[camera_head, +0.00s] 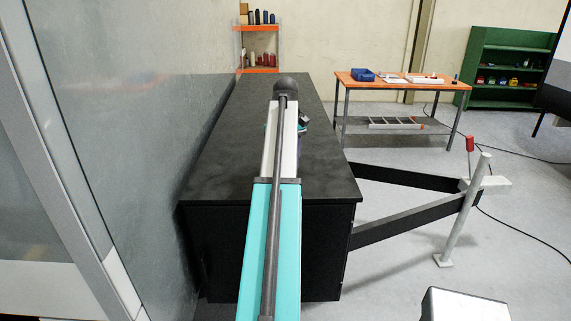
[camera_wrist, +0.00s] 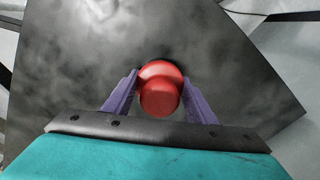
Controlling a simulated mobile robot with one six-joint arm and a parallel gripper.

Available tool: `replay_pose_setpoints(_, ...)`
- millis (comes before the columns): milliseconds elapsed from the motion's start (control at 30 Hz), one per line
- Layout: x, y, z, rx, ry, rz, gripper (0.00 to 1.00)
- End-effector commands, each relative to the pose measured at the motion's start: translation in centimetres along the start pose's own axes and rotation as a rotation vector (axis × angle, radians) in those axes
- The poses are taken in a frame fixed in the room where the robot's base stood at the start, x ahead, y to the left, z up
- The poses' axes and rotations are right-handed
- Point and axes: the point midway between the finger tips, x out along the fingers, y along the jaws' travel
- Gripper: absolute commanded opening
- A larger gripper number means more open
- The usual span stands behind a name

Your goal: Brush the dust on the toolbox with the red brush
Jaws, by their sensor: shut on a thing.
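The toolbox (camera_head: 220,170) is a long black box beside the caravan's grey wall, with faint grey, dusty-looking smears on its top. Its lid (camera_wrist: 240,75) fills most of the wrist view, with cloudy grey patches. My gripper (camera_wrist: 160,78) has its two purple fingers shut on the rounded red brush (camera_wrist: 160,97), over the lid. The brush's bristles are hidden beneath its red body, so I cannot tell whether they touch the lid. In the head view my arm covers the middle of the lid and hides the brush.
The caravan wall (camera_head: 115,120) rises close along the toolbox's left side. Black drawbar beams (camera_head: 410,222) run out to the right to a pale jockey-wheel post (camera_head: 465,210). A workbench (camera_head: 400,85), an orange shelf (camera_head: 258,70) and a green cabinet (camera_head: 505,65) stand behind.

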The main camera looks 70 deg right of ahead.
Motion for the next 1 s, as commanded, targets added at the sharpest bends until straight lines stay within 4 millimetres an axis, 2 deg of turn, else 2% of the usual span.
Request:
replay_pose_setpoints(267, -0.7, 0.0, -0.1, 0.0, 0.0, 0.0, 0.23)
replay_pose_setpoints(1000, -5.5, 0.0, -0.1, 0.0, 0.0, 0.0, 0.23)
